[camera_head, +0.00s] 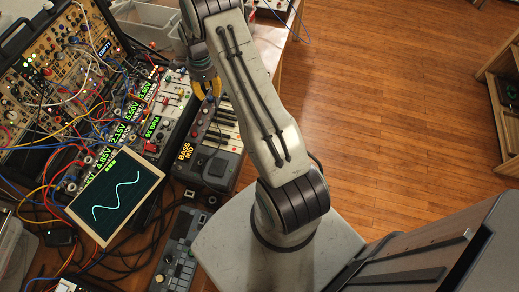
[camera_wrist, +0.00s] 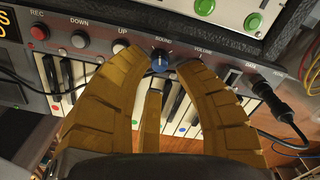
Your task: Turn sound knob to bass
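The blue sound knob (camera_wrist: 160,61) sits on the keyboard's grey panel under the label SOUND, between the UP button and the VOLUME label. My gripper (camera_head: 209,93) is over the keyboard (camera_head: 222,135) and hides the knob in the head view. In the wrist view, its tan fingers are spread, with the tips on either side of the knob and gaps visible. A third finger stands below the knob. Whether any finger touches it, I cannot tell. The keyboard's small display (camera_head: 185,152) shows yellow letters that read like BASS and MID.
A black cable plug (camera_wrist: 272,95) sticks out at the panel's right. RECORD (camera_wrist: 38,33), DOWN (camera_wrist: 79,39) and UP buttons lie left of the knob. A modular synth with many cables (camera_head: 75,75) and an oscilloscope screen (camera_head: 115,195) stand left of the keyboard.

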